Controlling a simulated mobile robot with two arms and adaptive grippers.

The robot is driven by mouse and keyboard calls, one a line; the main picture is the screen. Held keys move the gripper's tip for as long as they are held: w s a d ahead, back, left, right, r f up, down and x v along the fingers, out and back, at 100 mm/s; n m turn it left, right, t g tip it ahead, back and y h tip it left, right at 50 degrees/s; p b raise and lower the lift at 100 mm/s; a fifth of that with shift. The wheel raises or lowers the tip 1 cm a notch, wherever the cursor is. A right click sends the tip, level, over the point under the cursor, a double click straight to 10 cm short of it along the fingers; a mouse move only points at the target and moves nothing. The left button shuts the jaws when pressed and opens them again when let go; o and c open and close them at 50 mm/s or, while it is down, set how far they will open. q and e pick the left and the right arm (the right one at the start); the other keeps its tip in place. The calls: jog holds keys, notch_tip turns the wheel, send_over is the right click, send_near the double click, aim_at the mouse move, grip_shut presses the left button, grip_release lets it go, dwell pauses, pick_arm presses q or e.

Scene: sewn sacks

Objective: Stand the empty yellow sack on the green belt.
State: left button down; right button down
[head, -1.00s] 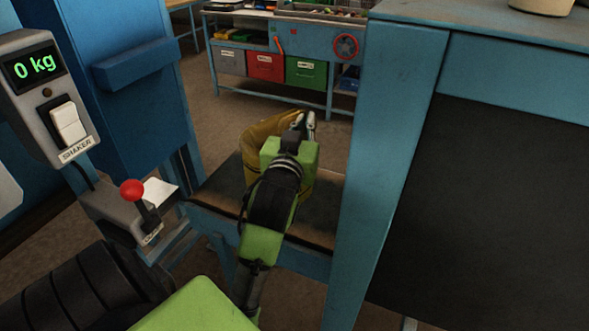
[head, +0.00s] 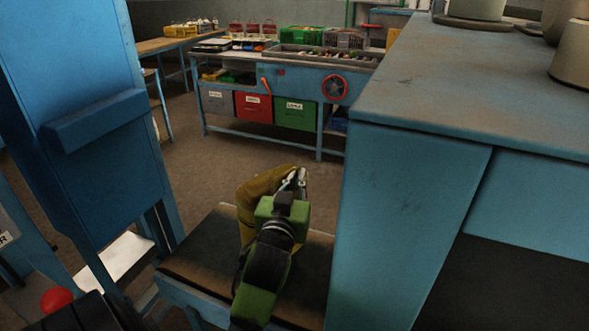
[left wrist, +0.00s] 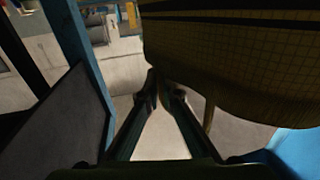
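The yellow sack (head: 259,188) is at my left gripper (head: 295,182) in the head view, over the dark top of a low blue stand. The arm and gripper hide much of it, and I cannot tell whether its bottom touches the stand. In the left wrist view the sack (left wrist: 235,65) hangs large at the upper right, with dark stripes. My left fingers (left wrist: 165,97) are close together there with an edge of cloth between them. I cannot make out a green belt in either view. My right gripper is not in view.
The low stand's dark top (head: 200,250) lies between a blue cabinet (head: 95,150) on the left and a tall blue bench (head: 385,220) close on the right. A workbench with bins (head: 295,112) stands behind across open floor. A red knob (head: 57,300) shows at lower left.

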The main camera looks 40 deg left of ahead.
aim_at(297, 195)
pick_arm(q)
jog(key=shift+f, duration=1.85)
jog(key=c, duration=2.4)
grip_release()
jog(key=shift+f, duration=0.45)
jog(key=shift+o, duration=0.6)
jog(key=shift+d+r, duration=0.1)
